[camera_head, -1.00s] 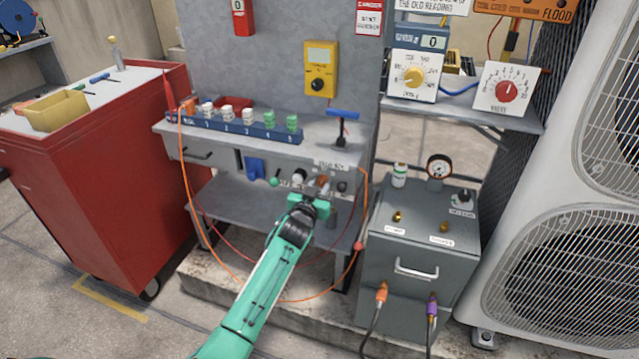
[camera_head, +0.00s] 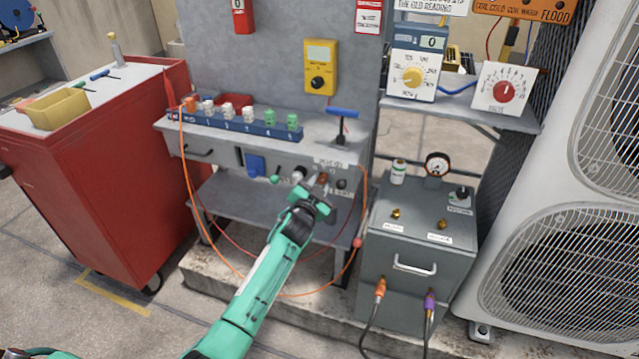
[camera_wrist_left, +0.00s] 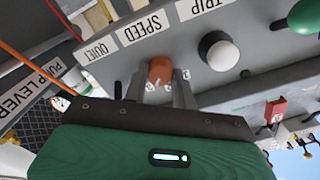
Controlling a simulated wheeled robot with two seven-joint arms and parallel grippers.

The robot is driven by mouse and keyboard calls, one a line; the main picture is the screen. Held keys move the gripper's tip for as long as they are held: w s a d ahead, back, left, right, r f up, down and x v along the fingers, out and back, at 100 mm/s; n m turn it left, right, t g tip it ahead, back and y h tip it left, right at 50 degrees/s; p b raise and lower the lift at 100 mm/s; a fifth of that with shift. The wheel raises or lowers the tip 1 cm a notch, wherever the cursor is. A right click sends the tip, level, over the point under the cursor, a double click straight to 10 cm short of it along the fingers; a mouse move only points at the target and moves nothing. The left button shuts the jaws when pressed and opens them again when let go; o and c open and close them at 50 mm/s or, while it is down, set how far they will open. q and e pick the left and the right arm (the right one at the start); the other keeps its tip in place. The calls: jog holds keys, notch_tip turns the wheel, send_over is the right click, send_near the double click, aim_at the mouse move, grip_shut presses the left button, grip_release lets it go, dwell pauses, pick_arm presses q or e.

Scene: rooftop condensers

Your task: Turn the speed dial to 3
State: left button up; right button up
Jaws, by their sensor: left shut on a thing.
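The speed dial is a small orange-brown knob (camera_wrist_left: 160,72) beneath a "SPEED" label (camera_wrist_left: 145,27) on the grey bench front, upside down in the left wrist view. In the head view the dial (camera_head: 322,178) shows just beyond my left gripper (camera_head: 323,188). My left gripper (camera_wrist_left: 163,90) is shut on the dial, one finger on each side of it. The number it points to is too small and partly hidden to read. My right gripper is not in view.
A black knob with a white cap (camera_wrist_left: 220,52) under "TRIP" and a green knob (camera_wrist_left: 304,16) are close beside the dial. A blue T-handle (camera_head: 342,115) stands on the bench top. Orange cable (camera_head: 208,245) hangs in front. A grey gauge box (camera_head: 410,240) stands right.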

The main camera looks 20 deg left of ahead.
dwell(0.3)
pick_arm(q)
jog(key=o, duration=1)
jog(key=shift+s, duration=0.65)
jog(key=shift+s+a+p, duration=0.15)
jog(key=shift+s+p, duration=0.25)
jog(key=shift+s, duration=2.75)
jog(key=shift+s+a+p, duration=0.1)
jog(key=shift+s+p, duration=0.25)
jog(key=shift+s, duration=2.8)
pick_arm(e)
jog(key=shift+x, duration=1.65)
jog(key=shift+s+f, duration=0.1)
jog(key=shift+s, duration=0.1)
